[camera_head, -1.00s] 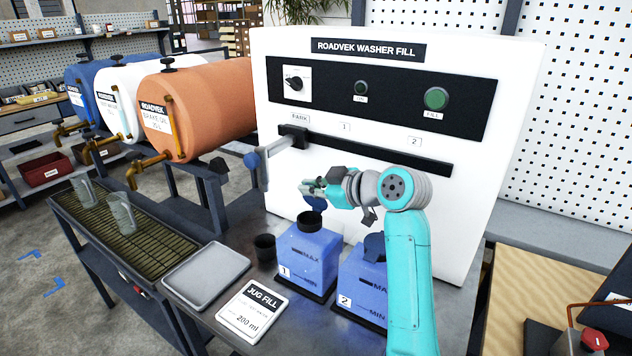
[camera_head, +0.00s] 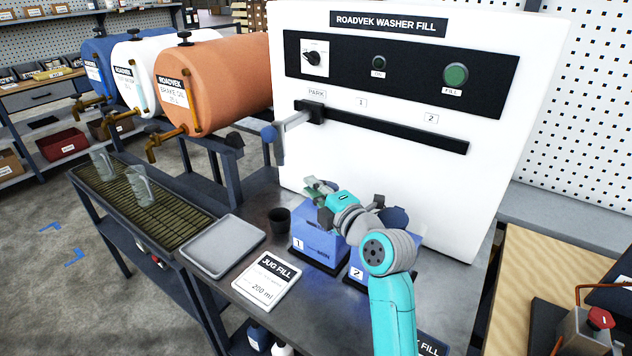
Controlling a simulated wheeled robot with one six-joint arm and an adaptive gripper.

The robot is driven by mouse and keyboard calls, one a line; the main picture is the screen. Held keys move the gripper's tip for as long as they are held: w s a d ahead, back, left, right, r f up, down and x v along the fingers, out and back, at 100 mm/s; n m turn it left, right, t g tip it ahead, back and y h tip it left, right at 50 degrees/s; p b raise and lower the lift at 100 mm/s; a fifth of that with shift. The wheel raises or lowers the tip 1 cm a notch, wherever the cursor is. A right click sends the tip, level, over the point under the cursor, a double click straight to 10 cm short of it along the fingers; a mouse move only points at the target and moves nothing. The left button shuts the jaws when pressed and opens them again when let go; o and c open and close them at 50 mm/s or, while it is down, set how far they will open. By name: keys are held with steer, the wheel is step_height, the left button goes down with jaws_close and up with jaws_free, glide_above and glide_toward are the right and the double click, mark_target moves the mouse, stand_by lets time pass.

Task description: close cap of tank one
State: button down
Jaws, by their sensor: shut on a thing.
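Tank one (camera_head: 312,246) is a blue box-shaped tank with a "1" label, standing on the metal bench in front of the white panel. My gripper (camera_head: 318,190) is right at the top of tank one, pointing left, with its fingers shut. The cap of tank one is hidden behind the gripper and wrist, so I cannot see whether it sits flat on the neck. Tank two (camera_head: 356,273) stands to the right, partly behind my arm, with a dark blue cap (camera_head: 394,217) at its top.
The drum rack is further left.

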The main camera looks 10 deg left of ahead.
steer(key=shift+f+n+t, duration=0.3)
steer(key=shift+n, duration=0.7)
steer(key=shift+y, duration=0.3)
steer(key=c, duration=1.3)
jaws_free()
steer(key=shift+d+f, duration=0.1)
steer(key=shift+s+f, duration=0.1)
